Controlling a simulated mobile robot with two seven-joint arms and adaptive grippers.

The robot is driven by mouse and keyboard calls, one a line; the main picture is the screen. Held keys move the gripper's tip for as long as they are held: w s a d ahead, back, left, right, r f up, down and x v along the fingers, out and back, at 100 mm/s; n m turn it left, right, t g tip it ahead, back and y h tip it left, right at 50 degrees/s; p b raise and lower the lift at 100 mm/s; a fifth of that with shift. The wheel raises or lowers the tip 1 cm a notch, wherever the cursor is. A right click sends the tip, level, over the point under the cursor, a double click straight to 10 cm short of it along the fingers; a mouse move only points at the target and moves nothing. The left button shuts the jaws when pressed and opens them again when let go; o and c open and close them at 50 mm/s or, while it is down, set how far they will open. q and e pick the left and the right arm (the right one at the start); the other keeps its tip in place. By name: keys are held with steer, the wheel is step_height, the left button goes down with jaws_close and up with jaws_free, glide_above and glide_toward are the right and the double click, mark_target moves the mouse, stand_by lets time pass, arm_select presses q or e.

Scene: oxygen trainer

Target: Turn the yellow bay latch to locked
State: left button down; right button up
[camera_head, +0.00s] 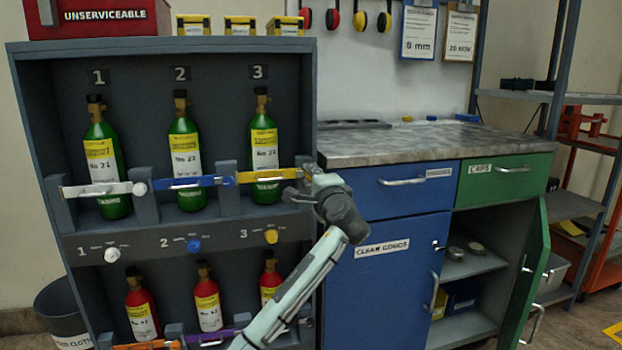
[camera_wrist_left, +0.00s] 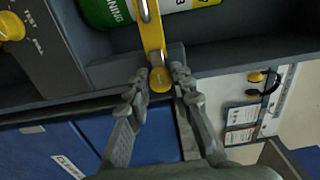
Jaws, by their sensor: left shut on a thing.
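The yellow bay latch (camera_head: 262,175) lies roughly level across the front of the green cylinder (camera_head: 264,150) in bay 3. In the left wrist view the yellow latch (camera_wrist_left: 151,35) ends in a round yellow knob (camera_wrist_left: 160,80). The fingers of my left gripper (camera_wrist_left: 160,86) stand on both sides of the knob and are shut on it. My right gripper is not in view.
A white latch (camera_head: 95,190) and a blue latch (camera_head: 185,183) cross bays 1 and 2. A yellow round knob (camera_head: 271,237) sits below bay 3, and red cylinders (camera_head: 208,302) stand underneath. A blue cabinet (camera_head: 385,270) stands close on the right; its green door (camera_head: 537,260) is open.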

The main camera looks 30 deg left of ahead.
arm_select(q)
steer(key=shift+f, duration=0.15)
steer(key=c, duration=1.6)
jaws_free()
steer(key=shift+d, duration=0.1)
steer(key=v, duration=1.2)
